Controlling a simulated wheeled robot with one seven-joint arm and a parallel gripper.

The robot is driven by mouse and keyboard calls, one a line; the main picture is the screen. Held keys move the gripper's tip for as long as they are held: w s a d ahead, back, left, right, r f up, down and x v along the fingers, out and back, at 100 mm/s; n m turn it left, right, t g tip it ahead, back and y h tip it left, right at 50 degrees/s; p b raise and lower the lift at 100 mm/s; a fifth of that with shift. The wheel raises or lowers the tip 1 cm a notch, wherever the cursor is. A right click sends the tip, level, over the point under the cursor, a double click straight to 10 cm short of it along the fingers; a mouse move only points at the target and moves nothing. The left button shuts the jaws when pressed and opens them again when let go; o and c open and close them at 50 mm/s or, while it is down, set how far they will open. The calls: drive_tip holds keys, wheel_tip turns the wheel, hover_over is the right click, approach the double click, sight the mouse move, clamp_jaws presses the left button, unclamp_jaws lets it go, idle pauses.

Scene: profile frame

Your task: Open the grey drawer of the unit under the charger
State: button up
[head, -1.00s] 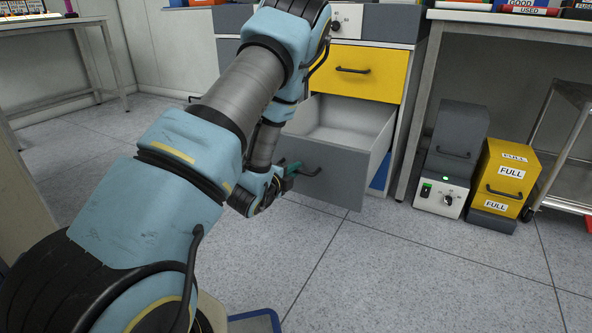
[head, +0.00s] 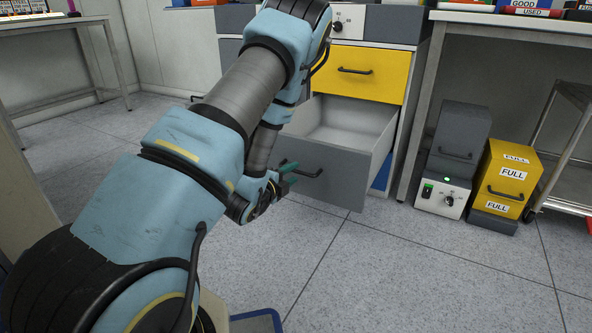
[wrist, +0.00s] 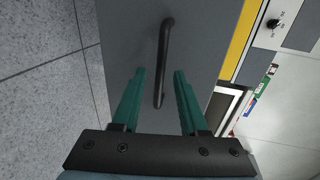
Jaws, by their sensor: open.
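The grey drawer (head: 328,173) stands pulled out from the unit, below a closed yellow drawer (head: 368,72), and its pale empty inside shows. Its black bar handle (head: 302,170) is on the front face. The charger (head: 338,22), a grey box with a white panel and a black knob, stands on top of the unit. My gripper (head: 288,177) is in front of the grey drawer at the handle's left end. In the wrist view my gripper (wrist: 160,75) is open, with its green fingers on either side of the lower part of the black handle (wrist: 165,60).
A grey device with a white base (head: 447,200) and a yellow box marked FULL (head: 505,172) stand on the floor to the right, beside a bench leg. A metal trolley (head: 575,130) is at the far right. The floor before the drawer is clear.

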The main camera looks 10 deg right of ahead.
drive_tip(key=p+v, duration=0.1)
drive_tip(key=v, duration=0.6)
drive_tip(key=shift+s+a, duration=0.2)
drive_tip(key=shift+s, duration=0.1)
drive_tip(key=w+a+r+n+g+y+p, duration=0.1)
drive_tip(key=a+r+n+g+y+p, duration=0.2)
drive_tip(key=a+n, duration=0.35)
drive_tip(key=w+a+r+n+y+p, duration=0.1)
drive_tip(key=w+a+r+n+y, duration=0.15)
drive_tip(key=a+n+y, duration=0.45)
drive_tip(key=s+a+r+n+g+p, duration=0.35)
drive_tip(key=s+r+n+g, duration=0.35)
drive_tip(key=s+r+n, duration=0.7)
wheel_tip(320, 180, up, 35)
drive_tip(key=s+m+p, duration=0.1)
drive_tip(key=m+p, duration=0.1)
drive_tip(key=p, duration=3.4)
drive_tip(key=shift+s+a, duration=0.2)
drive_tip(key=shift+a, duration=0.25)
